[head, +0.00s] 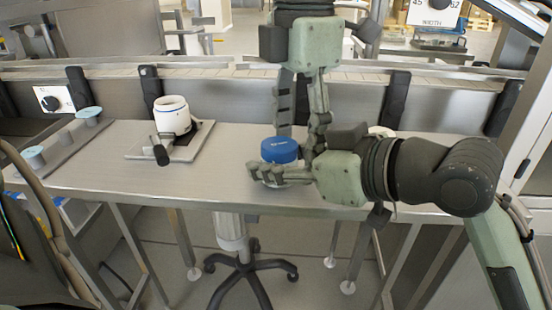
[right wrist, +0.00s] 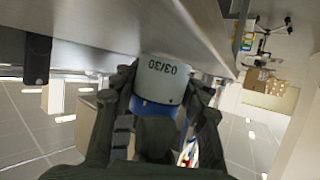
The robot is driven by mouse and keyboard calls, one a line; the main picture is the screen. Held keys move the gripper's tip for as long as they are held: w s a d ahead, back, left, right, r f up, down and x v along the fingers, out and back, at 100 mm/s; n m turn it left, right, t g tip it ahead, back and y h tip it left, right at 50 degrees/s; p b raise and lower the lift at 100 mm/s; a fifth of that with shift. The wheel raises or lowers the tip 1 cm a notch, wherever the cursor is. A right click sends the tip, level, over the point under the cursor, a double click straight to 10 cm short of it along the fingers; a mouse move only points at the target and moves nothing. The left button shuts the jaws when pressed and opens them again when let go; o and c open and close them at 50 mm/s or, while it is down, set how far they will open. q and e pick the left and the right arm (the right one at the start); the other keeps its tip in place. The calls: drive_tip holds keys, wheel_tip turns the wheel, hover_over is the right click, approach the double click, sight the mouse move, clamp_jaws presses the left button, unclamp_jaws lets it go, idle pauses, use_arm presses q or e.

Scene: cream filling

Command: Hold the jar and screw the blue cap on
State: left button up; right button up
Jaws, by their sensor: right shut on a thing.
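A white jar with dark print "03/30" (right wrist: 168,68) stands near the table's front edge, and its body is mostly hidden by my gripper in the head view. The blue cap (head: 279,150) sits on top of the jar; it also shows upside down in the right wrist view (right wrist: 155,108). I cannot tell how tightly it is seated. My right gripper (head: 268,174) comes in level from the right and is shut on the jar, a finger on each side. My left gripper (head: 301,142) points down from above, fingers apart, just right of and behind the cap, holding nothing visible.
A white pot (head: 173,114) stands on a metal plate (head: 150,152) with a handle, left on the table (head: 100,180). Light-blue-topped cups (head: 33,156) stand at the far left. A metal rail with black posts (head: 396,95) runs behind. A stool (head: 238,258) is below. The table's middle is clear.

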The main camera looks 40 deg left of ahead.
use_arm(q)
drive_tip(key=n, duration=0.4)
drive_tip(key=shift+w+a+n, duration=0.3)
drive_tip(key=shift+a+n, duration=0.05)
drive_tip(key=shift+n, duration=0.05)
drive_tip(key=shift+w+r+n, duration=0.1)
drive_tip(key=shift+w+n, duration=0.15)
drive_tip(key=shift+n, duration=0.25)
drive_tip(key=shift+a, duration=0.1)
clamp_jaws()
drive_tip(key=m, duration=0.5)
drive_tip(key=shift+s+d, duration=0.1)
drive_tip(key=shift+d, duration=0.25)
drive_tip(key=shift+s+m, duration=0.15)
drive_tip(key=shift+m, duration=0.25)
drive_tip(key=shift+f, duration=0.2)
